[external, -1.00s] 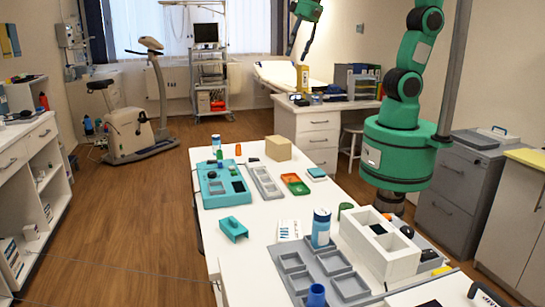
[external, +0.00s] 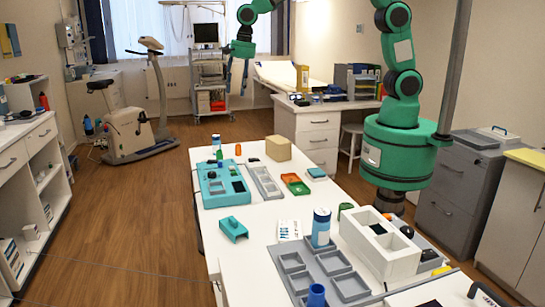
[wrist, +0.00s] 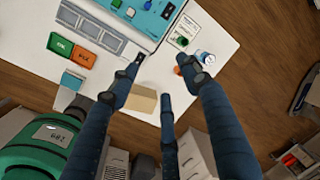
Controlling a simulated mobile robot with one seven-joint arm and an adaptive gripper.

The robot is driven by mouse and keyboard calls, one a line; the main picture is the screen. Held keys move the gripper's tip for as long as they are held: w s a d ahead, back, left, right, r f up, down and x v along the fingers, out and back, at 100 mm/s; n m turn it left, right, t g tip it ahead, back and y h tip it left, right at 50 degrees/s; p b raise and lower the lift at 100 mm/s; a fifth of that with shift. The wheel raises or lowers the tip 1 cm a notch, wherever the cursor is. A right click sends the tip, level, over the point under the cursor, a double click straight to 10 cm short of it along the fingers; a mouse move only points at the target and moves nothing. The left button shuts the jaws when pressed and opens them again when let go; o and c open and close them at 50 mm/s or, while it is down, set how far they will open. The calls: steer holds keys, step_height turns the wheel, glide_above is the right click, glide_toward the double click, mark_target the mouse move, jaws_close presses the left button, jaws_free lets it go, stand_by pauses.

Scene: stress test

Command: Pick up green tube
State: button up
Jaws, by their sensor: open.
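A small green tube (external: 219,158) stands at the far end of the white table, by the teal device, in the external view. In the wrist view a green piece (wrist: 183,42), which looks like the same tube, shows near the device's edge. A short dark green cylinder (external: 345,209) also stands nearer, beside the white box. My gripper (external: 237,88) is open and empty, fingers pointing down, high above and beyond the table's far end. In the wrist view its fingers (wrist: 160,72) are spread, with the tube just past the right fingertip.
A white-and-blue bottle (wrist: 205,58) and an orange bottle (external: 238,149) stand close to the tube. The near table holds a grey tray (external: 283,250) and a white box (external: 385,262).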

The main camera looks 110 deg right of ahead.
mark_target(220, 153)
steer(key=w+d+f+m, duration=0.3)
steer(key=d+f, duration=0.1)
steer(key=f, duration=0.5)
steer(key=w+d+f+m+g, duration=0.1)
steer(key=w+d+f+m, duration=0.3)
steer(key=f, duration=0.5)
steer(key=shift+w+d+m, duration=0.3)
steer(key=shift+d, duration=0.2)
steer(key=shift+f, duration=0.1)
steer(key=shift+w+d+f+b, duration=0.1)
steer(key=shift+f+b, duration=0.05)
steer(key=shift+f, duration=2)
steer(key=shift+d+f+b, duration=0.1)
steer(key=shift+f+b, duration=0.05)
steer(key=shift+f, duration=1.95)
steer(key=shift+f, duration=0.15)
steer(key=shift+w+d+f+b, duration=0.1)
steer(key=shift+f+b, duration=0.3)
steer(key=shift+f, duration=2.05)
steer(key=shift+c, duration=0.5)
steer(key=c, duration=0.9)
